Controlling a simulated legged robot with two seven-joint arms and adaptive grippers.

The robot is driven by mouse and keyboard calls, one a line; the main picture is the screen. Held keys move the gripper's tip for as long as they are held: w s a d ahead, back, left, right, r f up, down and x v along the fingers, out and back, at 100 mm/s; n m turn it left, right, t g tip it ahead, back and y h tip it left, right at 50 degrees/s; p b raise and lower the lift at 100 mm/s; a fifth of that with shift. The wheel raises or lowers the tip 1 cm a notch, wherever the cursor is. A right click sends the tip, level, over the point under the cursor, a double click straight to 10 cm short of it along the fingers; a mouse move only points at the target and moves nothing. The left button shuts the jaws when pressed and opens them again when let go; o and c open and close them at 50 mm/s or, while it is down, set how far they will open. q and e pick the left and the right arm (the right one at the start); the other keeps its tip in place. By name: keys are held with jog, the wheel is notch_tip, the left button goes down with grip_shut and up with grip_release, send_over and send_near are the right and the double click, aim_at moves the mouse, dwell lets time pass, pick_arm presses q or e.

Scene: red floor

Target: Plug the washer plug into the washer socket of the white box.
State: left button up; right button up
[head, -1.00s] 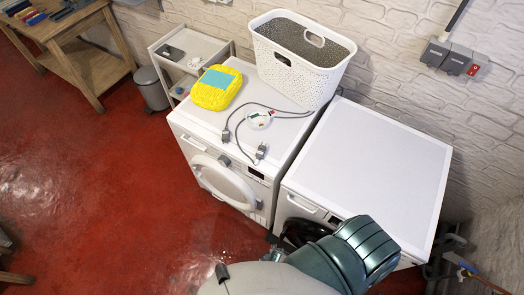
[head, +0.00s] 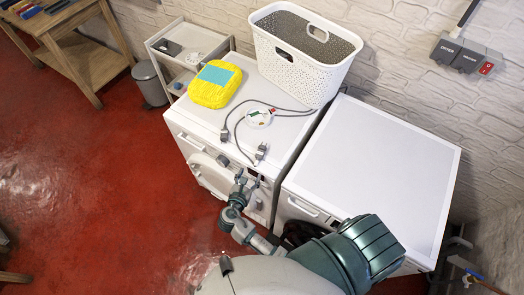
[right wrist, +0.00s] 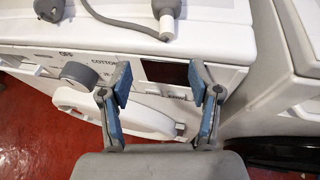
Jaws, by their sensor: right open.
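Two grey plugs on grey cables lie at the front edge of the left white machine's top: one on the left (head: 224,136) and one on the right (head: 260,153). Both also show in the right wrist view, the right one (right wrist: 168,20) near the middle top and the left one (right wrist: 49,9) in the corner. I cannot tell which is the washer plug. My right gripper (head: 247,182) is open and empty before the machine's front, just below the right plug. My left gripper is not in view.
A white basket (head: 290,75), a yellow pack (head: 212,94) and a small round white item (head: 258,118) stand on the left machine. The right machine's top (head: 370,165) is bare. A shelf cart (head: 180,35) and a grey bin (head: 149,84) are at the left.

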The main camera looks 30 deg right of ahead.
jog(key=shift+h, duration=0.8)
jog(key=r, duration=0.2)
jog(key=d+r, duration=0.1)
jog(key=r, duration=0.1)
jog(key=shift+r, duration=0.35)
jog(key=shift+a, duration=0.1)
